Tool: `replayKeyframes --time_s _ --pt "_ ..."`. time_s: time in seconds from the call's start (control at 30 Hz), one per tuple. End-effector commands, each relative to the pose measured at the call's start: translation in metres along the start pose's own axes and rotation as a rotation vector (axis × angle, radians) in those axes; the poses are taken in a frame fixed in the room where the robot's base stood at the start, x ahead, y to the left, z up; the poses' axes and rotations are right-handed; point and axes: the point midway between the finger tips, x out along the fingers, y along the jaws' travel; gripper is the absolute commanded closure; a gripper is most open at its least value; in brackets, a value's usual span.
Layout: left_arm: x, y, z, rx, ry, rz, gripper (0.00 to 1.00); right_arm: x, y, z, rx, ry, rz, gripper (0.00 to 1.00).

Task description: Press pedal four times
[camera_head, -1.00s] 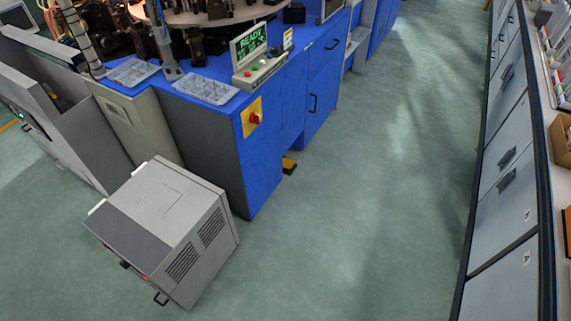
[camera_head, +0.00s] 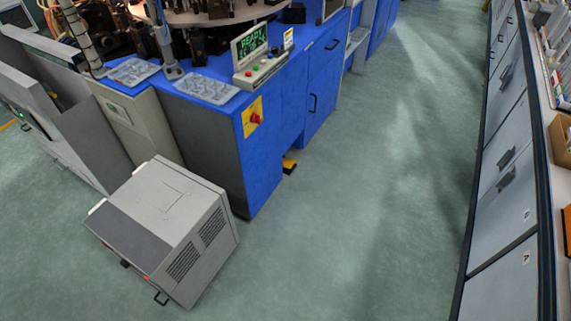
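A small yellow and dark pedal (camera_head: 289,165) sits on the floor at the foot of the blue machine (camera_head: 273,158). Part of it is hidden under the machine's edge. A screen (camera_head: 250,43) on top of the machine reads READY in green. Below it is a control box (camera_head: 261,70) with a red and a green button. A red knob on a yellow plate (camera_head: 253,117) is on the machine's side. Neither of my grippers is in view.
A grey wheeled cabinet (camera_head: 170,215) stands on the floor at the front left. Clear trays (camera_head: 206,88) lie on the machine top. Grey drawer cabinets (camera_head: 505,210) line the right side. The green floor (camera_head: 370,200) between them is clear.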

Motion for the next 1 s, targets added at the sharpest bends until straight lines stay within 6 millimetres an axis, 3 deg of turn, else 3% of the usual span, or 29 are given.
replayKeyframes --time_s 1.0 --pt "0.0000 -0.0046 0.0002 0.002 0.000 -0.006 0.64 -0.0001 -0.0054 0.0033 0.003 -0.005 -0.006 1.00"
